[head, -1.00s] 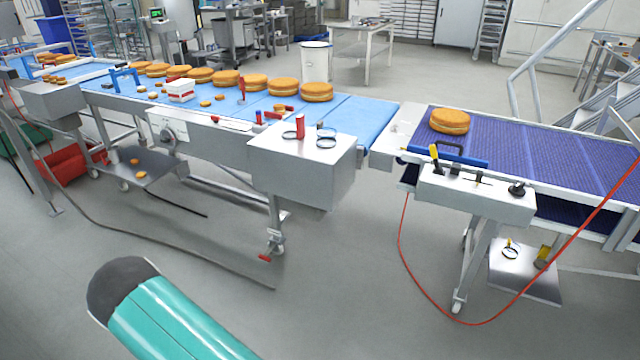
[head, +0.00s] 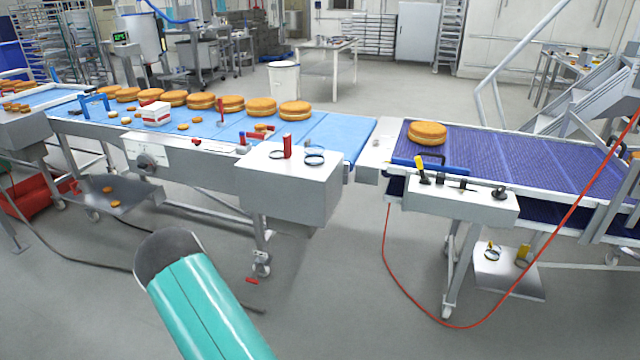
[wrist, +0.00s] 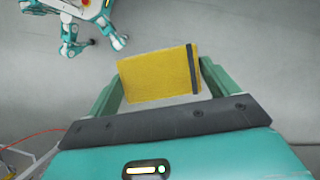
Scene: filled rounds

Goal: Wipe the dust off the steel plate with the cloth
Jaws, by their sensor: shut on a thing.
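The head view shows only my teal arm, with the gripper and cloth out of sight. A low steel plate (head: 510,283) sits under the right conveyor with a ring and a yellow item on it. Another low metal shelf (head: 140,197) under the left conveyor has small orange pieces on it. I cannot tell which one is the task's plate, and dust is not discernible.
A blue conveyor (head: 340,135) with several round cakes stands at left. A dark hose (head: 80,262) lies at left. Front floor is open.

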